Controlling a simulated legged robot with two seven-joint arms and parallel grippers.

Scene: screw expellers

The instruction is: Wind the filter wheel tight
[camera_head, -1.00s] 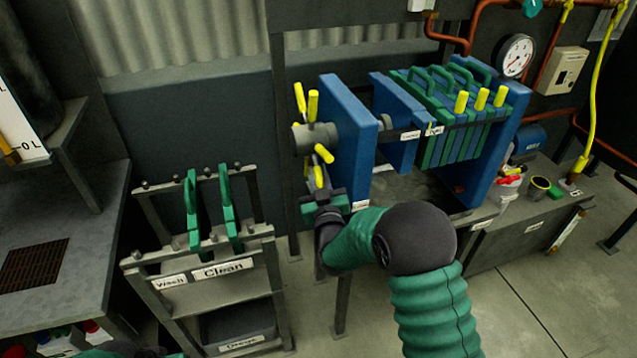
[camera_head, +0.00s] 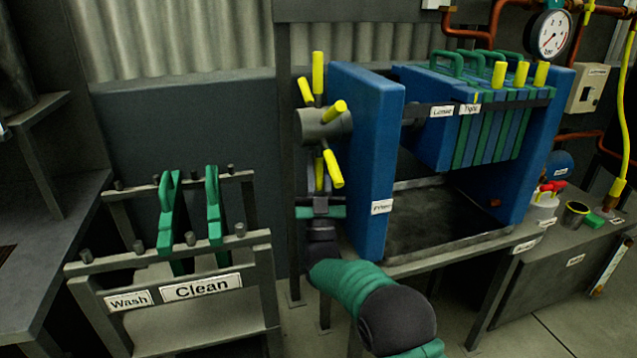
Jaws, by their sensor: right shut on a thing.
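The filter wheel (camera_head: 322,123) is a grey hub with several yellow-gripped handles, on the near face of a thick blue end plate (camera_head: 368,150) labelled Filter. My right gripper (camera_head: 320,190) is below the hub, shut on the lowest handle, which its jaws mostly hide. Beyond the plate, a blue pressing plate (camera_head: 430,132) stands at the stack of green and blue filter plates (camera_head: 490,130). Labels Loose (camera_head: 441,111) and Tight (camera_head: 469,109) sit on the rail. The end plate hides the screw. My left gripper is not in view.
A rack (camera_head: 170,290) labelled Wash and Clean holds two green-handled plates (camera_head: 214,215) at left. A drip tray (camera_head: 440,222) lies under the press. Cups (camera_head: 575,212) and a gauge (camera_head: 549,35) are at right. Floor shows at lower right.

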